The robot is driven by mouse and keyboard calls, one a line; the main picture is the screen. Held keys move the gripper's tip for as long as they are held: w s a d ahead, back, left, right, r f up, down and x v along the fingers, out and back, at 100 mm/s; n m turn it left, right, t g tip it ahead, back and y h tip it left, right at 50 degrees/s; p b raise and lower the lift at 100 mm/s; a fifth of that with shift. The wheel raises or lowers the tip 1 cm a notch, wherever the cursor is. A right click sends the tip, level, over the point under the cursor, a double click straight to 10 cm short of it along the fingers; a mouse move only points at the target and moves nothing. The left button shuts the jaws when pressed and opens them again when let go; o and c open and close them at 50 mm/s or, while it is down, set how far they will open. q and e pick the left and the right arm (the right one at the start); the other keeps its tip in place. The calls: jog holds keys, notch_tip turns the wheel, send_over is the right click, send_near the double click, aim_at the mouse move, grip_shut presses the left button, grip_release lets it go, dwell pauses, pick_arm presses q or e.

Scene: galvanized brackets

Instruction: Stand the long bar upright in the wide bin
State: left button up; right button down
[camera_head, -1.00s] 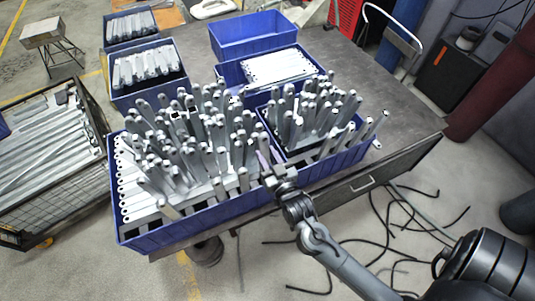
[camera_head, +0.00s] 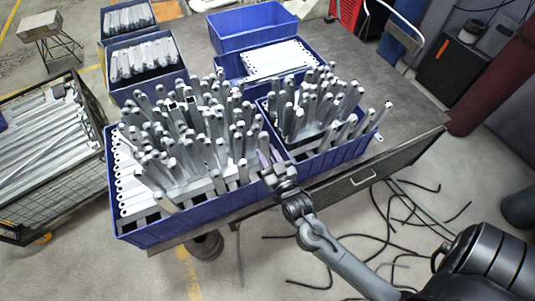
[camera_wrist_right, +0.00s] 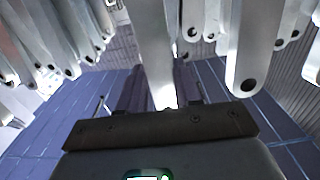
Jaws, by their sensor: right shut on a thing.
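The wide blue bin (camera_head: 150,236) stands at the front left of the table, packed with several upright grey bars (camera_head: 205,122) and more bars lying flat along its left side. My right gripper (camera_head: 268,158) is at the bin's right end, close to the wall of the neighbouring bin. In the right wrist view its two fingers (camera_wrist_right: 160,95) are shut on a long grey bar (camera_wrist_right: 158,50), which runs up and away between them. In the head view the held bar cannot be told from the bars around it. My left gripper is in neither view.
A smaller blue bin (camera_head: 330,160) with upright bars stands directly right of the wide bin. Behind are a blue bin with flat bars (camera_head: 274,58) and an empty blue bin (camera_head: 250,40). The grey table top (camera_head: 375,85) is clear at the right.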

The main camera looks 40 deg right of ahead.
jog(key=c, duration=0.7)
grip_release()
jog(key=shift+r, duration=0.1)
jog(key=shift+s, duration=0.1)
jog(key=v, duration=1)
jog(key=shift+s+b, duration=0.3)
jog(key=shift+a, duration=0.1)
